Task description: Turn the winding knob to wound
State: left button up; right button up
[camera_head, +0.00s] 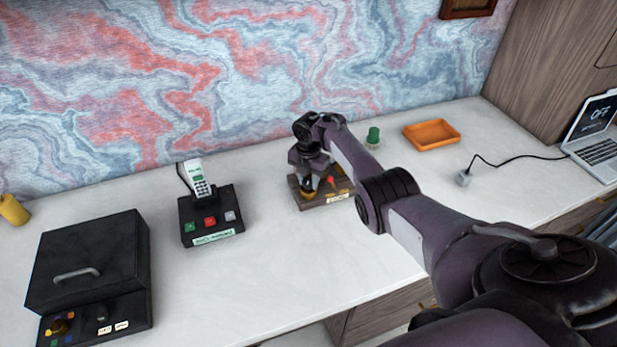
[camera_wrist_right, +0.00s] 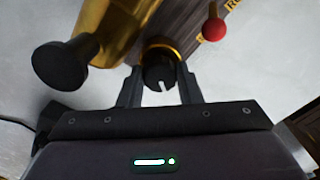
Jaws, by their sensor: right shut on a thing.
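The wooden box-like device (camera_head: 327,201) stands on the desk near the back, with a red-tipped part on its top. In the right wrist view its wooden face (camera_wrist_right: 195,30) shows, with a red ball (camera_wrist_right: 214,29) and a brass body ending in a black round piece (camera_wrist_right: 60,66). A dark knob with a pale notch and a brass collar, likely the winding knob (camera_wrist_right: 158,68), sits between the fingers of my right gripper (camera_wrist_right: 160,92). That gripper is shut on the knob. In the head view the arm hides much of the device. My left gripper is not in view.
A black box with a handle (camera_head: 85,262) is further left. A green knob (camera_head: 373,136), an orange tray (camera_head: 431,134) and a laptop (camera_head: 597,140) lie to the right. The desk front is clear.

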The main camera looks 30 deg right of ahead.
jog(key=m+p, duration=0.1)
jog(key=m, duration=0.4)
jog(key=shift+r+m, duration=0.1)
jog(key=shift+m, duration=0.2)
jog(key=m+p, duration=0.1)
jog(key=m, duration=0.4)
jog(key=shift+m, duration=0.3)
jog(key=m+p, duration=0.1)
jog(key=m, duration=0.9)
jog(key=shift+m+p, duration=0.3)
jog(key=shift+m, duration=0.1)
jog(key=m, duration=0.9)
jog(key=shift+m, duration=0.4)
jog(key=m+b, duration=0.1)
jog(key=m, duration=0.4)
jog(key=shift+w+b, duration=0.1)
jog(key=shift+b, duration=0.25)
jog(key=shift+m+b, duration=0.55)
jog(key=shift+m, duration=1.65)
